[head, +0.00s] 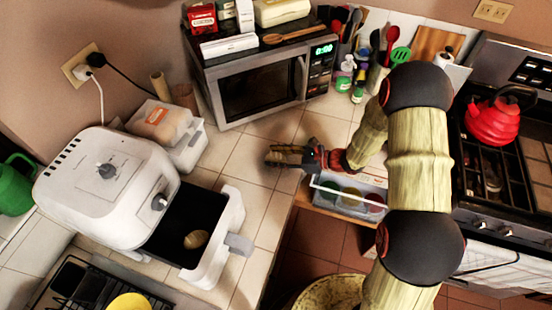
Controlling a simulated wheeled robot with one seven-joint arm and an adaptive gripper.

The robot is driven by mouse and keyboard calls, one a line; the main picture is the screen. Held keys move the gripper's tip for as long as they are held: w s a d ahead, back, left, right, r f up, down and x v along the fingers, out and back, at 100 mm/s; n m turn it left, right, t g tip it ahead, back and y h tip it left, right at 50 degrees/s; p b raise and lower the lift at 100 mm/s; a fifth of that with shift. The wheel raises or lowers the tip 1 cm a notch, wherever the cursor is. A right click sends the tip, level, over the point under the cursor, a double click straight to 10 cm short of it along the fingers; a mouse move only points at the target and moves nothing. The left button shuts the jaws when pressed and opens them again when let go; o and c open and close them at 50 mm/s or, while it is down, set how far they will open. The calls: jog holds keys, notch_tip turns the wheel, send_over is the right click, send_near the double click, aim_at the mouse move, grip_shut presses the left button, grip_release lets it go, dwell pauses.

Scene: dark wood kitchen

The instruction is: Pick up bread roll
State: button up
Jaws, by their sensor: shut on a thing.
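A small tan, rounded item that looks like a bread roll (196,239) lies in the dark basket of the pulled-out air fryer drawer (236,222). The white air fryer (105,185) stands on the counter at the left. My gripper (277,155) is over the tiled counter in front of the microwave, up and to the right of the drawer, with its fingers pointing left. It is apart from the item in the drawer. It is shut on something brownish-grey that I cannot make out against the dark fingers.
The microwave (262,85) stands behind my gripper, with boxes on top. An open clear drawer (345,196) with colored items juts out below the counter. A red kettle (492,122) sits on the stove at right. Tiled counter is free between air fryer and gripper.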

aim_at(277, 156)
jog(key=shift+c, duration=0.9)
jog(key=shift+r, duration=0.3)
jog(key=r, duration=0.1)
jog(key=r+p, duration=0.1)
jog(key=r, duration=0.1)
jog(key=shift+s+d+r, duration=0.2)
jog(key=shift+d+r, duration=0.05)
jog(key=s+d+r+p, duration=0.3)
jog(key=s+d+r, duration=0.4)
jog(key=s+r, duration=0.2)
jog(key=shift+s+d, duration=0.25)
jog(key=shift+s, duration=0.85)
